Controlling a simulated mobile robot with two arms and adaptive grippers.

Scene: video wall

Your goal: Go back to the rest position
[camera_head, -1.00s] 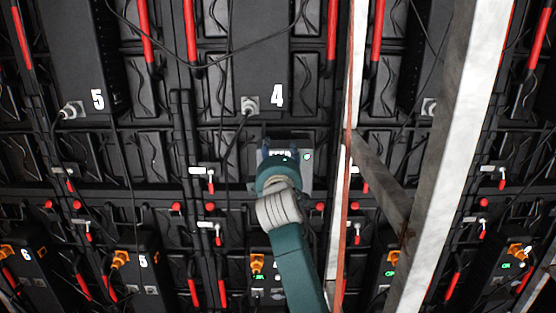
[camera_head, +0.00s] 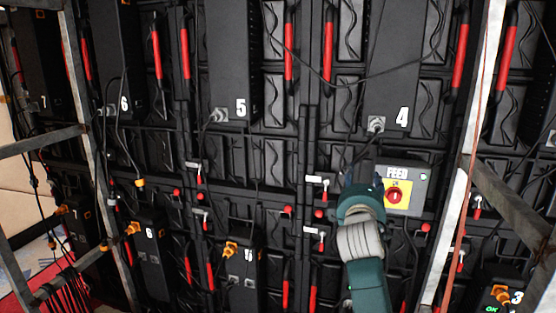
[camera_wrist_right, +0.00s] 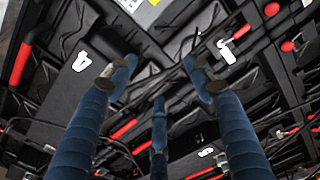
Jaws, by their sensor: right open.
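My right gripper (camera_head: 362,185) is at the end of my teal arm, in front of the back of the video wall. In the head view it lies just left of the grey FEED box (camera_head: 408,175), which has a red knob (camera_head: 393,196) on a yellow plate. In the right wrist view the blue fingers (camera_wrist_right: 160,78) are spread and empty, with dark panels behind them. A corner of the FEED box (camera_wrist_right: 148,6) shows at the top edge there. Any gap to the wall is hard to judge. My left gripper is not in view.
Metal frame posts stand at the right (camera_head: 462,170) and left (camera_head: 95,150). Numbered black units, such as unit 4 (camera_head: 395,60) and unit 5 (camera_head: 232,60), carry hanging cables. Red handles and small levers (camera_head: 316,179) line the panels.

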